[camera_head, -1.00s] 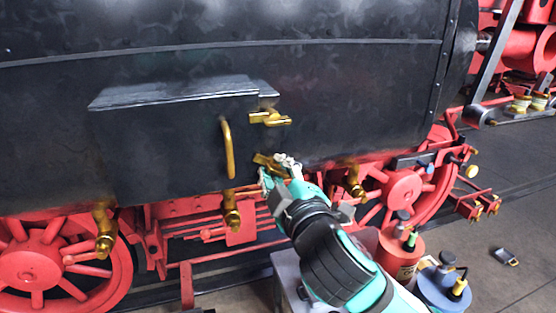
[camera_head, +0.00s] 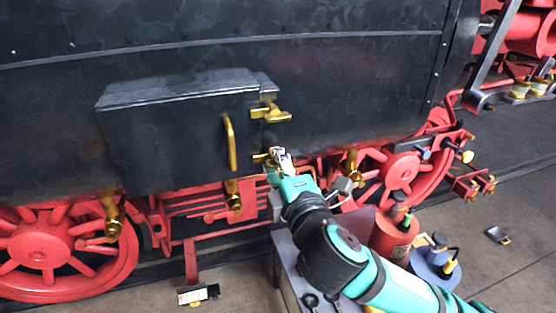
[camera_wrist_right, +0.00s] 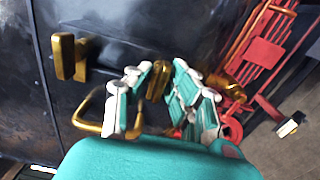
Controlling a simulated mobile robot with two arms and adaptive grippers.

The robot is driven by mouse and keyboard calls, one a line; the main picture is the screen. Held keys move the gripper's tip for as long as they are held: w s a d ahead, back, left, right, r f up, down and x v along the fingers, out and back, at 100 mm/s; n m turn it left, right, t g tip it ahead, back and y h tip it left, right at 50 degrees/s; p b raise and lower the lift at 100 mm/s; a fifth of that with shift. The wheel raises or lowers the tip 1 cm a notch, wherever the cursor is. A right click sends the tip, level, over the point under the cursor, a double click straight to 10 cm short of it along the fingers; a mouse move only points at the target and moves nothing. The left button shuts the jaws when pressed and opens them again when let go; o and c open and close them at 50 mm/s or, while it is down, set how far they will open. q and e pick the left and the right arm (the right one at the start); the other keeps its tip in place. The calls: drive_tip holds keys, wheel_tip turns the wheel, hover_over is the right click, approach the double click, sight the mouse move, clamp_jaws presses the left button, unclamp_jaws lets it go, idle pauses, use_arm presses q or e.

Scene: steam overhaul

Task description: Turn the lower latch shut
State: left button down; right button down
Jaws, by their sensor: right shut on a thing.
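The lower latch (camera_head: 261,158) is a brass lever at the right edge of the black box door (camera_head: 170,140). My right gripper (camera_head: 277,158) is shut on it and hides much of it in the head view. In the right wrist view, the brass latch (camera_wrist_right: 158,80) shows between the two fingers of my gripper (camera_wrist_right: 157,92). In the head view the visible end of the latch looks about level. The upper latch (camera_head: 270,113) is above it, also brass and roughly level. A brass door handle (camera_head: 230,142) stands upright to the left. My left gripper is out of view.
Red wheels (camera_head: 400,172) and brass valves (camera_head: 234,200) lie below the door. A grey cart top (camera_head: 300,265) is under my right arm, with a red can (camera_head: 394,235) and a blue can (camera_head: 434,268) beside the arm.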

idle(0.3)
drive_tip(key=c, duration=1.4)
unclamp_jaws()
drive_tip(key=shift+w, duration=0.15)
drive_tip(key=shift+c, duration=0.2)
drive_tip(key=v, duration=0.7)
drive_tip(key=shift+s, duration=0.2)
drive_tip(key=shift+d, duration=0.1)
